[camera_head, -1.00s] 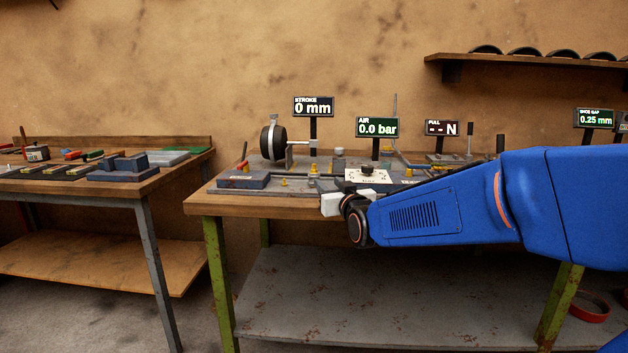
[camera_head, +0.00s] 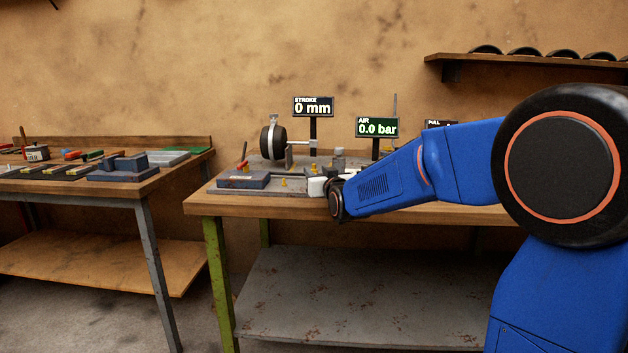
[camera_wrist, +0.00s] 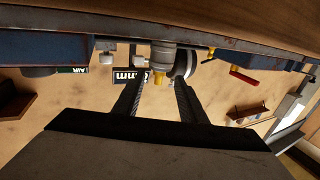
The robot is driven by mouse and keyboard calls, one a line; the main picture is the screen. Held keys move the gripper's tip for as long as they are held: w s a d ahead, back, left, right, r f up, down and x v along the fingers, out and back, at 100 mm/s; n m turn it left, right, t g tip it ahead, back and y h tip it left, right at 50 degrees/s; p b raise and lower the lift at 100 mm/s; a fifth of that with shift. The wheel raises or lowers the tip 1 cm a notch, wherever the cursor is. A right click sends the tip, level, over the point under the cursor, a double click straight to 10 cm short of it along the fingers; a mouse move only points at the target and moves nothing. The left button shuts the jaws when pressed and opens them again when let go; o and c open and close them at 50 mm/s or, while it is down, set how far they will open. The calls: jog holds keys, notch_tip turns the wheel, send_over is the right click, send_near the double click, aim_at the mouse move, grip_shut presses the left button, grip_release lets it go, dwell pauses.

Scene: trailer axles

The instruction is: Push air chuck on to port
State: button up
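My gripper (camera_wrist: 159,90) is open in the wrist view, its two dark fingers apart with a clear gap. A small yellow fitting (camera_wrist: 158,78) shows between and just beyond the fingertips, under a grey cylinder (camera_wrist: 162,55). I cannot tell whether this fitting is the air chuck or the port. In the head view my gripper (camera_head: 318,186) is at the front of the bench fixture, and its fingers are hard to make out. A yellow fitting (camera_head: 284,182) stands to its left. The air display (camera_head: 377,127) reads 0.0 bar.
The stroke display (camera_head: 313,107) reads 0 mm. A blue-grey block (camera_head: 243,179) and a red handle (camera_head: 243,164) lie left of my gripper. A black round part (camera_head: 272,142) stands behind. A side table (camera_head: 110,188) with tools is at far left.

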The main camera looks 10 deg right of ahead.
aim_at(315, 168)
jog(key=w, duration=0.4)
jog(key=shift+r, duration=0.1)
grip_shut()
jog(key=shift+r, duration=0.1)
